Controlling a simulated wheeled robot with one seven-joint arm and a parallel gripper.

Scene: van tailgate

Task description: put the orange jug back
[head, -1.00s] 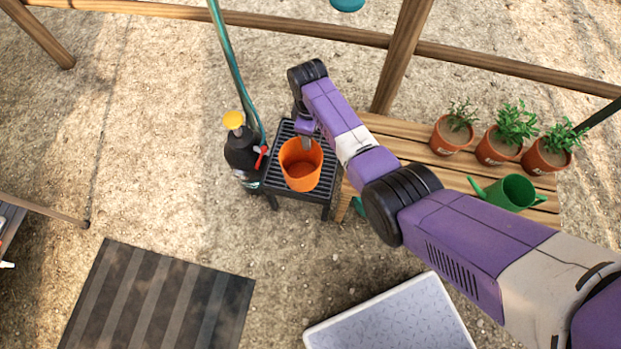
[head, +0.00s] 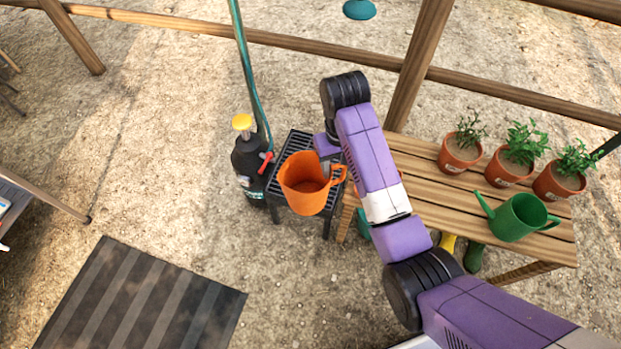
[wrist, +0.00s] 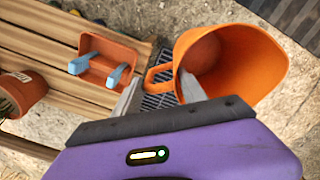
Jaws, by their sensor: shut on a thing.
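The orange jug (head: 305,190) is in my gripper (head: 332,165), which is shut on its handle at the jug's right side. The jug is empty as far as I see, with its mouth facing up. It appears over the front part of a small black slatted stand (head: 296,142); the head view suggests it is raised off it. In the wrist view the jug (wrist: 245,65) is at upper right, and its handle lies between the fingertips of my gripper (wrist: 160,88). Part of the slatted stand (wrist: 158,101) shows below the handle.
A black bottle with a yellow cap (head: 248,165) stands close left of the stand. A wooden bench (head: 425,180) at right bears potted plants (head: 460,152) and a green watering can (head: 520,216). A terracotta tray with blue-handled tools (wrist: 105,62) is beside the jug. A striped mat (head: 140,295) lies front left.

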